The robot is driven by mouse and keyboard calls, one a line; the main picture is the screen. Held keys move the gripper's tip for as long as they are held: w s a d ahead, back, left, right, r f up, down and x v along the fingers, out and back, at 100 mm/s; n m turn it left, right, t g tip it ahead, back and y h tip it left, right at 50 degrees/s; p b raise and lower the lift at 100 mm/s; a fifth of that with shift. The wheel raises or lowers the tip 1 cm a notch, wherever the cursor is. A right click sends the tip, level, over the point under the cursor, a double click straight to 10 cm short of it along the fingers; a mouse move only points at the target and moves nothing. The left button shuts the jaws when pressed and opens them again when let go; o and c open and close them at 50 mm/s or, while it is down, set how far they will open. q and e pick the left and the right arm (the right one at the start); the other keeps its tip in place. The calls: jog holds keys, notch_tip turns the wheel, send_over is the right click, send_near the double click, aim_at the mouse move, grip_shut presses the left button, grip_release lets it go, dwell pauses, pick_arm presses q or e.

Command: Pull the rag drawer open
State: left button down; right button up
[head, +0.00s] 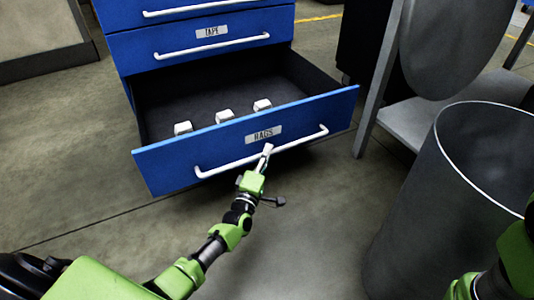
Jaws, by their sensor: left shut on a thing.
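The rag drawer (219,157) is the lowest one in view on the blue cabinet (118,58). Its blue front carries a label reading RAGS (263,134) and a long white bar handle (225,170). The drawer stands well out from the cabinet, and its dark inside shows. Several small white rags (225,116) sit in it behind the front. My left gripper (267,150) is shut on the handle, a little right of its middle. My right gripper is not in view; only part of that green arm shows at the lower right.
The TAPE drawer (140,48) above is shut. A grey open-topped bin (405,225) stands at the right, near my right arm. A metal stand with a low shelf (405,120) is behind it. The floor (310,240) before the drawer is clear.

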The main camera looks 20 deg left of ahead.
pick_arm(q)
jog(key=shift+s+d, duration=0.15)
jog(key=shift+f, duration=0.1)
jog(key=c, duration=2.1)
grip_release()
